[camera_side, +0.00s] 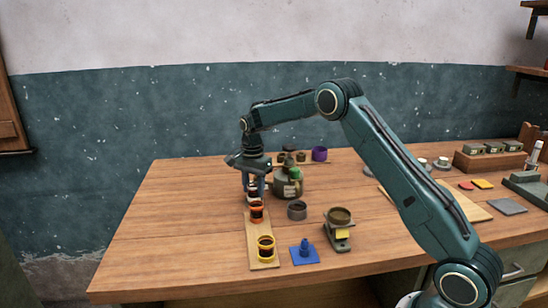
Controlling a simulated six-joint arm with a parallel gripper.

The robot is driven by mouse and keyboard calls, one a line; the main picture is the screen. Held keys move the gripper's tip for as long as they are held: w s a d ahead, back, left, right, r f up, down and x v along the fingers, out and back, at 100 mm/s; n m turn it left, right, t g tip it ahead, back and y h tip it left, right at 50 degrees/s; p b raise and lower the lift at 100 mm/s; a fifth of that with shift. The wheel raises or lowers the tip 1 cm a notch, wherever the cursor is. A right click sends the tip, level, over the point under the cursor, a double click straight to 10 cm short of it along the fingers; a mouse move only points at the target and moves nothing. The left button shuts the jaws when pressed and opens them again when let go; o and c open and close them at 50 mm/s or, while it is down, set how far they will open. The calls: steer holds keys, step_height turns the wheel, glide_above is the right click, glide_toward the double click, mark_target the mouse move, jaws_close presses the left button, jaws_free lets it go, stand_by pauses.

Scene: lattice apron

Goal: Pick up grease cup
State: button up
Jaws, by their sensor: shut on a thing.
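My gripper (254,186) points down over the far end of a narrow wooden strip on the table. On the same strip, an orange-rimmed cup (257,212) stands just in front of the gripper and a yellow-rimmed cup (266,249) stands nearer the front end. The picture does not show clearly which cup is the grease cup.
A round green-grey pot (288,183) stands close right of the gripper. A grey cup (297,210), a blue piece on a mat (305,252) and an olive cup on a stand (340,217) lie to the right. A purple cup (319,154) stands behind. The table's left side is clear.

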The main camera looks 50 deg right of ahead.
mark_target(253, 187)
step_height(253, 187, up, 19)
stand_by(0.5)
steer(key=shift+a, duration=0.1)
stand_by(0.6)
steer(key=s+a, duration=1)
steer(key=a, duration=0.1)
steer(key=shift+s+a+r, duration=0.15)
steer(key=shift+s+r, duration=0.1)
steer(key=shift+s, duration=0.1)
steer(key=shift+f, duration=0.1)
step_height(253, 187, down, 20)
steer(key=shift+r, duration=0.1)
stand_by(0.9)
